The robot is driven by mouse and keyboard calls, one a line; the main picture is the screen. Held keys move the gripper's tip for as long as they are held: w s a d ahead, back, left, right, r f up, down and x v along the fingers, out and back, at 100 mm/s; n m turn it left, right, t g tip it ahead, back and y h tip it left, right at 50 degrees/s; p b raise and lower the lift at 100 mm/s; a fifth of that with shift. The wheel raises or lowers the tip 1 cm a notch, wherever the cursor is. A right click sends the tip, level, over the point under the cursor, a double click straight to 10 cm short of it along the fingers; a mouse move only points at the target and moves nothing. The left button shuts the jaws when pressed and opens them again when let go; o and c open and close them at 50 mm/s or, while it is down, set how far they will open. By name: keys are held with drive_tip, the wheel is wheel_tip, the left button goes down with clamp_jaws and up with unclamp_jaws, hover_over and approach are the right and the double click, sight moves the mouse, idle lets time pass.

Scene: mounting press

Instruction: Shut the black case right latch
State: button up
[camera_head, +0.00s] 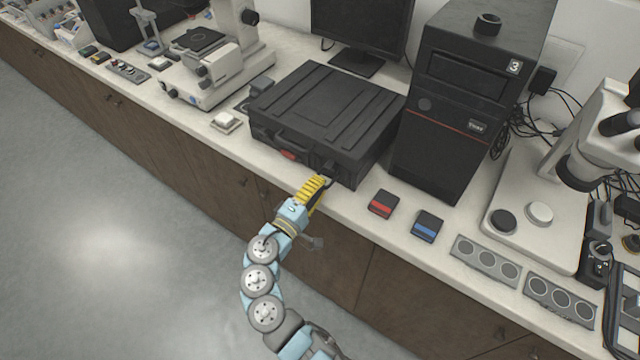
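The black case (325,108) lies on the white bench with its ribbed lid down. Its front side faces me, with a red part (291,155) near the middle of that side. My yellow gripper (326,181) is at the right part of the case's front, where the right latch would be. The fingertips are close to or touching the case; I cannot tell which. The right latch is mostly hidden behind the gripper, and its position cannot be seen. The fingers are too small and overlapped to show whether they are open or shut.
A black tower unit (460,100) stands close to the right of the case. A red-marked box (383,204) and a blue-marked box (427,226) lie right of my gripper. A white device (227,121) lies left of the case. A monitor (362,30) stands behind. The floor is clear.

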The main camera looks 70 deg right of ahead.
drive_tip(key=shift+s+d, duration=0.1)
drive_tip(key=shift+d, duration=0.35)
clamp_jaws()
